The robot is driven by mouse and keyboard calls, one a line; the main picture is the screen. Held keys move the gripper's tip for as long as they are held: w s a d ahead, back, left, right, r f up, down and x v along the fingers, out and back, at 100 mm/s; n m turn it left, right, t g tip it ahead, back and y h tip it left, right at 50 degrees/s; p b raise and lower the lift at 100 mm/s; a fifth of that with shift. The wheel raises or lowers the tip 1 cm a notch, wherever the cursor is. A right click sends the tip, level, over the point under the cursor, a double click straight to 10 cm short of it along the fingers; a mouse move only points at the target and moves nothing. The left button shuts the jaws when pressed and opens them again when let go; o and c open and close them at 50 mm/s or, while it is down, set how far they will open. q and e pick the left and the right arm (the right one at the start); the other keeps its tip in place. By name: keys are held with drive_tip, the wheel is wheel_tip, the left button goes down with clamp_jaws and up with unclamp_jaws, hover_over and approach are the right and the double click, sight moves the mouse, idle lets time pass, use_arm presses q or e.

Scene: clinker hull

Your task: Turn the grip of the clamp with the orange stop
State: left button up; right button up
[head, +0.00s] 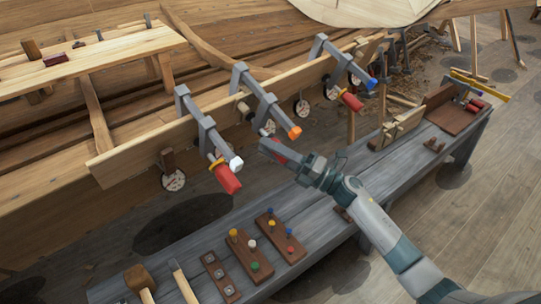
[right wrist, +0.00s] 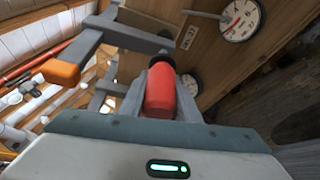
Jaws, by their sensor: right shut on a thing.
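The clamp with the orange stop (head: 263,99) is the middle of three grey clamps on the long plank. Its orange stop (head: 295,132) also shows at the left of the right wrist view (right wrist: 61,72). My right gripper (head: 272,149) is shut on this clamp's red grip (right wrist: 160,92), which sits between the two fingers in the right wrist view. In the head view the fingers hide most of the grip. My left gripper is in neither view.
A clamp with a white stop (head: 236,163) hangs to the left, one with a blue stop (head: 371,83) to the right, each with a red grip. A grey bench (head: 330,212) below holds peg boards and mallets.

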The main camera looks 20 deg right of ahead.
drive_tip(key=shift+f+m+y+b, duration=0.1)
drive_tip(key=shift+m+y+b, duration=0.2)
drive_tip(key=shift+m+b, duration=0.4)
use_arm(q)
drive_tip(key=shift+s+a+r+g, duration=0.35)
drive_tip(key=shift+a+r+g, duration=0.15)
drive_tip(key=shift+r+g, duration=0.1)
use_arm(e)
drive_tip(key=shift+m, duration=0.6)
drive_tip(key=shift+s, duration=0.1)
drive_tip(key=o, duration=1)
drive_tip(key=shift+d+r, duration=0.1)
drive_tip(key=shift+r, duration=0.1)
drive_tip(key=shift+o, duration=0.2)
drive_tip(key=shift+s+d+f+b, duration=0.25)
drive_tip(key=shift+s+d+b, duration=0.05)
drive_tip(key=shift+s+d, duration=0.1)
use_arm(q)
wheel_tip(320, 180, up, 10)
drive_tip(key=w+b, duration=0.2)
drive_tip(key=b, duration=0.1)
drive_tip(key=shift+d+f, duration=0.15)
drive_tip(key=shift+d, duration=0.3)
use_arm(e)
drive_tip(key=v, duration=1.6)
drive_tip(key=shift+f, duration=0.4)
drive_tip(key=shift+w, duration=0.1)
